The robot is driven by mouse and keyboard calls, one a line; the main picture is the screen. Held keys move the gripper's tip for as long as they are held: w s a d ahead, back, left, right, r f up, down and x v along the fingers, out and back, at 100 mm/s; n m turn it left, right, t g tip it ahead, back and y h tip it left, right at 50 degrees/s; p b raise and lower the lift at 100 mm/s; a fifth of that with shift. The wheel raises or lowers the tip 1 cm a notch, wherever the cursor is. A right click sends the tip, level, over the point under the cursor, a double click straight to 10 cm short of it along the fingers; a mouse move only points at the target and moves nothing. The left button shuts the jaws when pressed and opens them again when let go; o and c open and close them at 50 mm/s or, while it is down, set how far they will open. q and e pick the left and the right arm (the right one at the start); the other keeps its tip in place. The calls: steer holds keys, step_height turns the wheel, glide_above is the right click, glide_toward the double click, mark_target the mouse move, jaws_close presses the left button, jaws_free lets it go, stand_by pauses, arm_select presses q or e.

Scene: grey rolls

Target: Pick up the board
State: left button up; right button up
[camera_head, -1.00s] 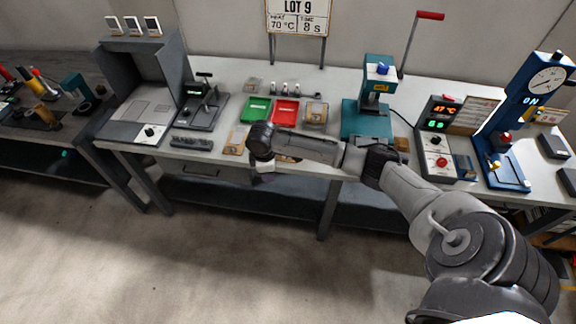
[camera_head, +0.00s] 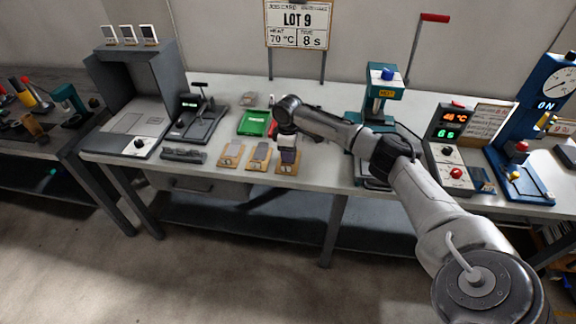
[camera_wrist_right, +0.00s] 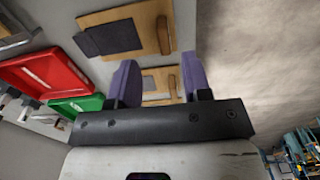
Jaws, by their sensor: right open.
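Three small wooden boards with grey pads lie at the bench's front edge in the head view: a left one (camera_head: 231,153), a middle one (camera_head: 259,157) and a right one (camera_head: 287,168). My right gripper (camera_head: 288,153) is above the right board and partly covers it. In the right wrist view, the open purple fingers (camera_wrist_right: 159,80) show one board (camera_wrist_right: 160,84) in the gap between them. A larger-looking board (camera_wrist_right: 130,32) with a dark pad and a wooden bar lies beyond the fingertips. I see no contact with any board. My left gripper is out of view.
A green tray (camera_head: 254,122) stands behind the boards; a red tray (camera_wrist_right: 45,78) shows in the wrist view. A teal press (camera_head: 380,100) and control box (camera_head: 450,145) stand to the right. A black device (camera_head: 197,120) stands left. A sign (camera_head: 298,24) rises behind.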

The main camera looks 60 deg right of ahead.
mark_target(288, 164)
steer(key=shift+f, duration=0.9)
steer(key=f+b, duration=0.1)
steer(key=f, duration=0.1)
steer(key=f+b, duration=0.1)
steer(key=f, duration=0.2)
steer(key=shift+s+a, duration=0.1)
steer(key=shift+a, duration=0.1)
steer(key=shift+r, duration=0.1)
steer(key=shift+c, duration=1.3)
jaws_close()
